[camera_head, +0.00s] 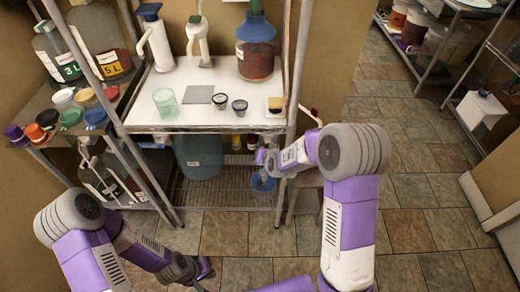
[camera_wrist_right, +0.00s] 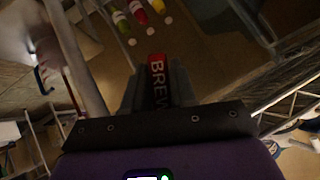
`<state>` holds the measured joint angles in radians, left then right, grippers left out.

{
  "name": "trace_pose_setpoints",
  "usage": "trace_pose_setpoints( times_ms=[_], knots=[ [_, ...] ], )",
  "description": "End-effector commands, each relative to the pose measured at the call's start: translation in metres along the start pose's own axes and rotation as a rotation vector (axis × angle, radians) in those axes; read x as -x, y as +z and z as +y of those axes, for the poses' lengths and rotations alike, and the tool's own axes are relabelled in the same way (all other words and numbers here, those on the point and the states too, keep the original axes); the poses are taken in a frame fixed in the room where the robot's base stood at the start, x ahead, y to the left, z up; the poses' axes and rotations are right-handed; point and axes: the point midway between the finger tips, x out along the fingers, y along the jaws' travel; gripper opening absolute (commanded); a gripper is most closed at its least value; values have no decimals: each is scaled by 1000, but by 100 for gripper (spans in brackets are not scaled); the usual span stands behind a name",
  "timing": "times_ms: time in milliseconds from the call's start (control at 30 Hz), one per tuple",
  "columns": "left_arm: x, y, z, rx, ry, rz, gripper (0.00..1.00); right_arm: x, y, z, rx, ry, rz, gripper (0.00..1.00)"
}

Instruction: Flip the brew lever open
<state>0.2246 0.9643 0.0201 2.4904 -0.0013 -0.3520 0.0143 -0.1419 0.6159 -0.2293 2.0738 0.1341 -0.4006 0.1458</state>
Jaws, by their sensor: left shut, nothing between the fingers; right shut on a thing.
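The brew lever (camera_wrist_right: 157,72) shows in the right wrist view as a red and black handle with white letters reading BREW. It lies between the two dark fingers of my right gripper (camera_wrist_right: 156,92), which is shut on it. In the head view my right forearm reaches to the front of the lower rack, and its fingers and the lever cannot be made out there. My left gripper (camera_head: 203,271) is low in the head view, near the bottom edge. It is shut and empty, apart from the rack.
A white-topped rack (camera_head: 180,112) holds a blue-topped jug (camera_head: 255,50), a green glass (camera_head: 165,103) and small dark cups. A large blue-grey container (camera_head: 198,155) stands below. Side shelves hold big bottles and coloured lids. Tiled floor (camera_head: 430,220) is clear at right.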

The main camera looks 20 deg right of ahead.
Motion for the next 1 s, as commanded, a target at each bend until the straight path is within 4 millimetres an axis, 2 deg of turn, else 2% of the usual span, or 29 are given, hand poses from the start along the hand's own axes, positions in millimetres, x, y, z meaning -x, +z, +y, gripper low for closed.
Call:
trace_pose_setpoints(
  times_ms=[133, 600, 633, 733, 767, 1000],
  knots=[
    [7, 0, 2, 0, 0, 0, 0, 1, -1, 1, 24, 23, 1, 0],
    [8, 0, 3, 1, 0, 0, 0, 0, -1, 4, 34, 34, 3, 0],
    [8, 0, 3, 1, 0, 0, 0, 0, -1, 4, 34, 34, 3, 29],
    [8, 0, 3, 0, 0, 0, 0, 0, 0, 3, 33, 34, 3, 44],
    [8, 0, 3, 1, 0, 0, 0, 0, 0, 3, 33, 34, 3, 47],
    [8, 0, 3, 0, 0, 0, 0, 0, 0, 2, 32, 33, 2, 47]
  ],
)
